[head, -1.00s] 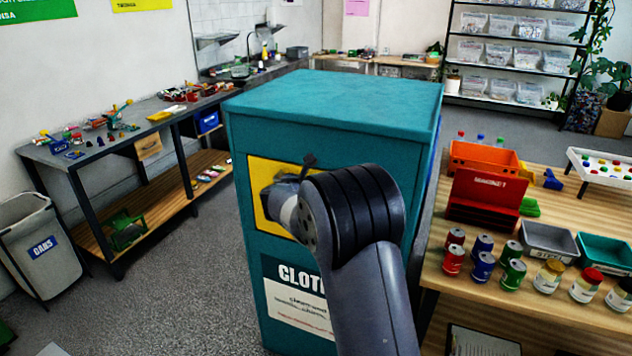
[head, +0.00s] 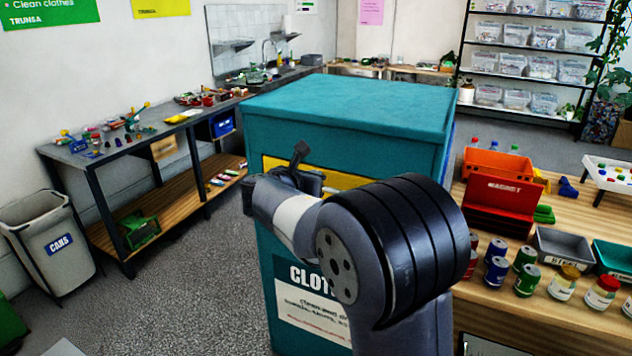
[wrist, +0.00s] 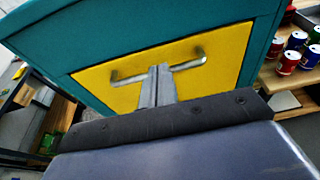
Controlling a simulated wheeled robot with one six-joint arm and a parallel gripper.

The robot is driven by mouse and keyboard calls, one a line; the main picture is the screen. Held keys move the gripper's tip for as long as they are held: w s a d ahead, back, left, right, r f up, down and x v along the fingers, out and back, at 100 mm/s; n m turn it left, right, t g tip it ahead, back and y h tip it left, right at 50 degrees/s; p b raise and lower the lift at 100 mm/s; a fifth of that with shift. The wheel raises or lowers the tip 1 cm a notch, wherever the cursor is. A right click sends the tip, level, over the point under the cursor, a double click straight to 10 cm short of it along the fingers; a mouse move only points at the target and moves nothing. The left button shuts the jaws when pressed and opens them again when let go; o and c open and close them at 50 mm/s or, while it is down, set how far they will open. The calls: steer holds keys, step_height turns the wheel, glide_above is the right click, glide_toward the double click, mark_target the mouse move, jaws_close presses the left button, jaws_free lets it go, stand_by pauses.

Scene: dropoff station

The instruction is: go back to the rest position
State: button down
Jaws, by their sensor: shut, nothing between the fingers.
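My gripper (wrist: 157,86) shows in the wrist view with its two fingers together and nothing between them. It points at the yellow flap (wrist: 215,60) of the teal clothes bin (wrist: 262,20). The flap's metal handle shows on both sides of the fingers in the picture; I cannot tell whether they touch it. In the head view my arm stands in front of the bin (head: 350,100) and covers most of the yellow flap (head: 345,180). The fingertips are hidden there behind my wrist.
A wooden table (head: 560,318) at the right holds cans, jars, an orange bin (head: 497,163) and grey and teal trays. A workbench (head: 150,140) and a cans bin (head: 50,240) stand at the left. Grey floor (head: 205,280) is free between workbench and clothes bin.

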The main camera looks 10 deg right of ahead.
steer(key=shift+s+a+r, duration=0.1)
steer(key=shift+s+a, duration=0.05)
steer(key=p, duration=0.1)
glide_toward(330, 181)
steer(key=s+d+r, duration=0.1)
steer(key=s+r, duration=0.1)
steer(key=s, duration=0.1)
steer(key=x, duration=0.5)
steer(key=shift+w+d+r+p, duration=0.15)
steer(key=shift+w+r+p, duration=0.05)
steer(key=shift+r+p, duration=0.1)
